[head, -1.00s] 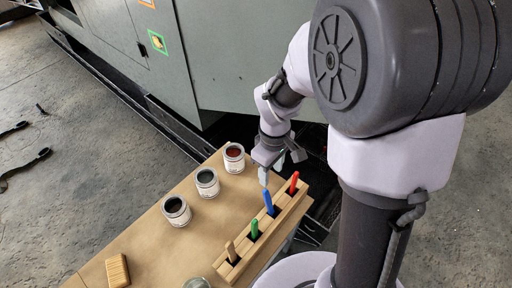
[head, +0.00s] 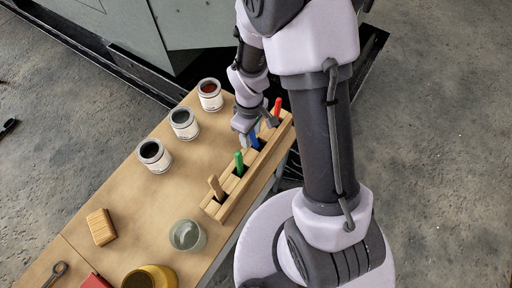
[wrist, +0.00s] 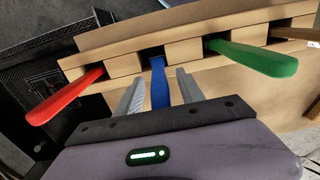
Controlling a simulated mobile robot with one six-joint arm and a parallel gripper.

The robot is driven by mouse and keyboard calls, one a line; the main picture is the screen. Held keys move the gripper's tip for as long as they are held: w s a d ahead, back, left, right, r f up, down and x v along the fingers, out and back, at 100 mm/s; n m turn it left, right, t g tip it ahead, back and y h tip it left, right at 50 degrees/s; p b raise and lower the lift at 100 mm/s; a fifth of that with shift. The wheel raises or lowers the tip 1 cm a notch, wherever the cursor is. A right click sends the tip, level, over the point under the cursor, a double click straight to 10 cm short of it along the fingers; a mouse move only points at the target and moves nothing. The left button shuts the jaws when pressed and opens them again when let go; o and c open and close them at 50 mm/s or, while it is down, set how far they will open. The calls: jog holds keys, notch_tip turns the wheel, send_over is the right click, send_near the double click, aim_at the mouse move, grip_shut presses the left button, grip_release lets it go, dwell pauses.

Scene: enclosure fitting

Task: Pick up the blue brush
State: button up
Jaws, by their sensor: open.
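The blue brush (wrist: 159,84) stands in a slot of the wooden rack (head: 222,208), its handle pointing up toward my wrist camera. My gripper (wrist: 158,88) is open, with one finger on each side of the blue handle and a visible gap to each. In the head view my gripper (head: 257,128) is low over the rack and partly covers the blue brush (head: 254,140). The brush's lower end is hidden in the rack.
In the rack, a red brush (wrist: 66,96) and a green brush (wrist: 256,58) flank the blue one. A tan brush (head: 215,186) stands at the near end. Several paint cans (head: 184,124), a glass jar (head: 186,235) and a wooden block (head: 101,227) are on the table.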

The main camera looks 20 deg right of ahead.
jog(key=shift+r, duration=0.15)
grip_shut()
dwell(1.2)
